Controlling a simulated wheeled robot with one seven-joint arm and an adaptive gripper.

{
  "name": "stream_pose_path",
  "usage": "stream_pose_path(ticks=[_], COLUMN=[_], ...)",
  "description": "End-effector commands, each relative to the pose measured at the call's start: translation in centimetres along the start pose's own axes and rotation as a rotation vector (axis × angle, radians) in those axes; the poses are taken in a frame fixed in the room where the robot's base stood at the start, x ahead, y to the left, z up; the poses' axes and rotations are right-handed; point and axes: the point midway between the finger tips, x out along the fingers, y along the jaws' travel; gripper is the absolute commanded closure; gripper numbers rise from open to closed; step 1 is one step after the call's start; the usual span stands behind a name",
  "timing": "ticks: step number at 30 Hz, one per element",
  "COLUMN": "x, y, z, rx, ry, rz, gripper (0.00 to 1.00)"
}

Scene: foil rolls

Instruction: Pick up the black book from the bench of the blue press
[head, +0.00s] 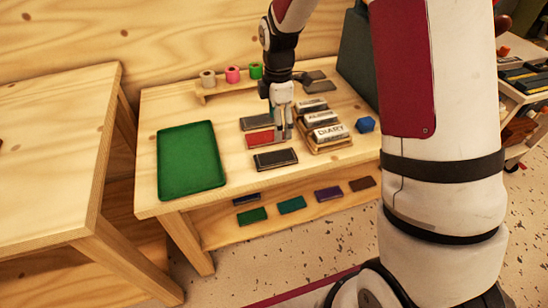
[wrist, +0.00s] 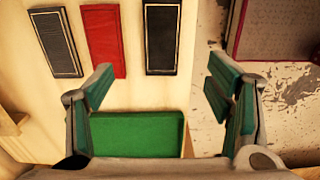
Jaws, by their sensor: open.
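A black book (head: 276,159) with a pale border line lies flat near the front edge of the bench (head: 225,200); it also shows in the wrist view (wrist: 161,37). A second black book (head: 254,122) lies farther back, also in the wrist view (wrist: 56,42). A red book (head: 260,137) lies between them, also in the wrist view (wrist: 104,40). A dark blue-grey block (head: 357,62), perhaps the press, stands at the back right, partly hidden by my arm. My gripper (head: 283,133) is open and empty, pointing down by the red book; its fingers show apart in the wrist view (wrist: 160,82).
A green tray (head: 190,160) lies on the bench's left. Coloured rolls (head: 232,74) stand behind. Several books (head: 292,204) lie on the lower shelf.

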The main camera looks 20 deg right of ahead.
Motion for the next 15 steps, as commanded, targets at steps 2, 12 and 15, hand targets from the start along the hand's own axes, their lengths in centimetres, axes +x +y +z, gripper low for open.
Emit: stream_pose_path(ticks=[2,12,15], x=[1.6,6.8,7.3], y=[-0.2,-0.1,-0.1], z=[-0.1,-0.1,-0.1], rx=[-0.001,0.001,0.002], ry=[0.000,0.000,0.000], rz=[-0.006,-0.003,-0.001], gripper=[0.27,0.27,0.27])
